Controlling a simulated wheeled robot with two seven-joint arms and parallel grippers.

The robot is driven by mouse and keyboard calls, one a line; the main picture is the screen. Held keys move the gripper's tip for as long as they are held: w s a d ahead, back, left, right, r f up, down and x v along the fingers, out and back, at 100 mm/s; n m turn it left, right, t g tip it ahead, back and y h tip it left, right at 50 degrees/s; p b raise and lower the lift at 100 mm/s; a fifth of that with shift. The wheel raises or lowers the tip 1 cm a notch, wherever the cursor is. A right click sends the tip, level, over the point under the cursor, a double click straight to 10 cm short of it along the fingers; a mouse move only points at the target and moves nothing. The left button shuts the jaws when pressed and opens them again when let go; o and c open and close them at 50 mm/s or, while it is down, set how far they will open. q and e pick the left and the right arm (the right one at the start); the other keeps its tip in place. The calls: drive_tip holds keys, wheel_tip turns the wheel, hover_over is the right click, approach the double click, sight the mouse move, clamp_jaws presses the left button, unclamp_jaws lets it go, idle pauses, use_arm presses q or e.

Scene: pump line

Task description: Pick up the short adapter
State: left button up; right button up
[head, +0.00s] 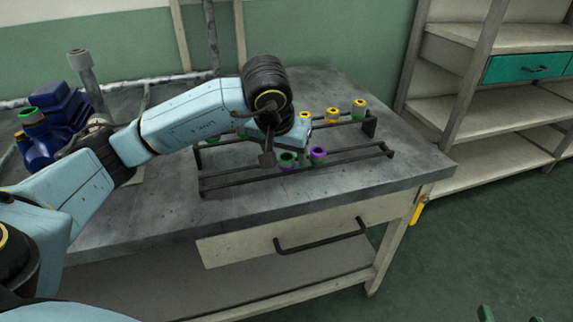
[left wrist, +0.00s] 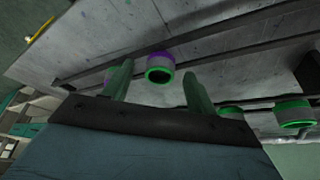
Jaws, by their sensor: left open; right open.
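My left gripper (head: 276,152) reaches over the front of the black rack on the bench; its own links partly hide it. In the left wrist view its two green fingers (left wrist: 158,72) are apart. A short ring-shaped adapter (left wrist: 160,67), with a green rim and a purple far end, shows between and beyond the fingertips; I cannot tell whether they touch it. It seems to be the green-and-purple piece (head: 287,158) in the head view. A purple-topped piece (head: 318,154) stands beside it. My right gripper (head: 510,315) shows only as green fingertips, apart, at the lower right edge.
Yellow-ringed pieces (head: 333,115) stand on the rear rail of the rack (head: 375,152). Green-rimmed pieces (left wrist: 293,113) show in the left wrist view. A blue pump (head: 50,120) stands at the left. The bench front (head: 300,199) is clear; a shelf unit (head: 500,112) stands to the right.

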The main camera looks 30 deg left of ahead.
use_arm(q)
drive_tip(key=c, duration=1.1)
drive_tip(key=shift+r, duration=0.1)
